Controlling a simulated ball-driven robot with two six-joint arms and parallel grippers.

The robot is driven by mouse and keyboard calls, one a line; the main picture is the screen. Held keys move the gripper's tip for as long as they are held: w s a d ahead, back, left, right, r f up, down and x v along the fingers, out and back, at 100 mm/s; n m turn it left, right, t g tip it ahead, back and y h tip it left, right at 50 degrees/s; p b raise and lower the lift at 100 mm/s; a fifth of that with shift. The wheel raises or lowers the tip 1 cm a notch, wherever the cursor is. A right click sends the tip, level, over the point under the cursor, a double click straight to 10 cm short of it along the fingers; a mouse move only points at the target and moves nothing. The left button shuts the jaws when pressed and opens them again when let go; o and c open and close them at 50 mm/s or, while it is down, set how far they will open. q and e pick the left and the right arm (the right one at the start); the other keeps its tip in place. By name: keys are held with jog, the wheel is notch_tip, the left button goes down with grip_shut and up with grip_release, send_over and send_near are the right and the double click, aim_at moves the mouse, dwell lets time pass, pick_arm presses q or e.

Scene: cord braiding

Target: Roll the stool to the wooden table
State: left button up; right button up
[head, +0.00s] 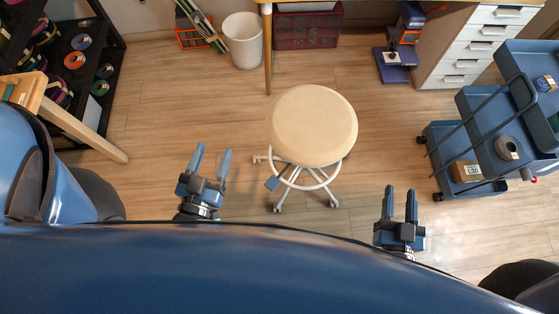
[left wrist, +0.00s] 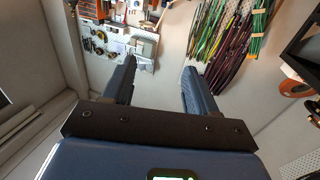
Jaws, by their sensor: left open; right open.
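The stool (head: 311,125) stands on the floor in the middle of the head view, with a round cream seat and a white base with casters. My left gripper (head: 211,160) is open and empty, to the left of the stool and apart from it. It also shows open in the left wrist view (left wrist: 157,78), facing a wall with tools. My right gripper (head: 400,204) is open and empty, to the lower right of the stool. A wooden table edge and leg (head: 267,55) show at the top, beyond the stool; most of that table is out of view.
A blue cart (head: 490,125) with a tape roll stands at the right. A white bin (head: 243,40), a dark red crate (head: 308,27) and a drawer unit (head: 480,45) stand at the back. A spool rack (head: 112,40) is at the left. Floor around the stool is clear.

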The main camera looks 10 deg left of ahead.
pick_arm(q)
jog(key=o, duration=0.7)
jog(key=shift+m+t+h, duration=0.3)
jog(key=shift+m+h, duration=0.3)
jog(key=shift+m, duration=0.2)
jog(key=w+f+b, duration=0.1)
jog(key=f+b, duration=0.1)
jog(key=f, duration=0.1)
jog(key=w+d+f+b, duration=0.1)
jog(key=f, duration=0.2)
jog(key=w+d+f+b, duration=0.1)
jog(key=w+f+b, duration=0.1)
jog(key=f, duration=0.1)
jog(key=shift+b, duration=0.35)
jog(key=shift+o, duration=0.2)
jog(key=w+d+f+m+h+b, duration=0.1)
jog(key=w+d+f+m+b, duration=0.1)
jog(key=f+m, duration=0.5)
jog(key=w+d+f+m+g+h+b, duration=0.1)
jog(key=f+m+b, duration=0.4)
jog(key=f, duration=0.5)
jog(key=w+d+f+m+g+h+b, duration=0.1)
jog(key=w+d+f+m+h+b, duration=0.2)
jog(key=f+m, duration=0.5)
jog(key=shift+w+d+f+m+b, duration=0.3)
jog(key=shift+w+d+f+b, duration=0.4)
jog(key=shift+w+d, duration=0.6)
jog(key=shift+b+x, duration=0.7)
jog(key=shift+x, duration=4.7)
jog(key=shift+s+d, duration=0.1)
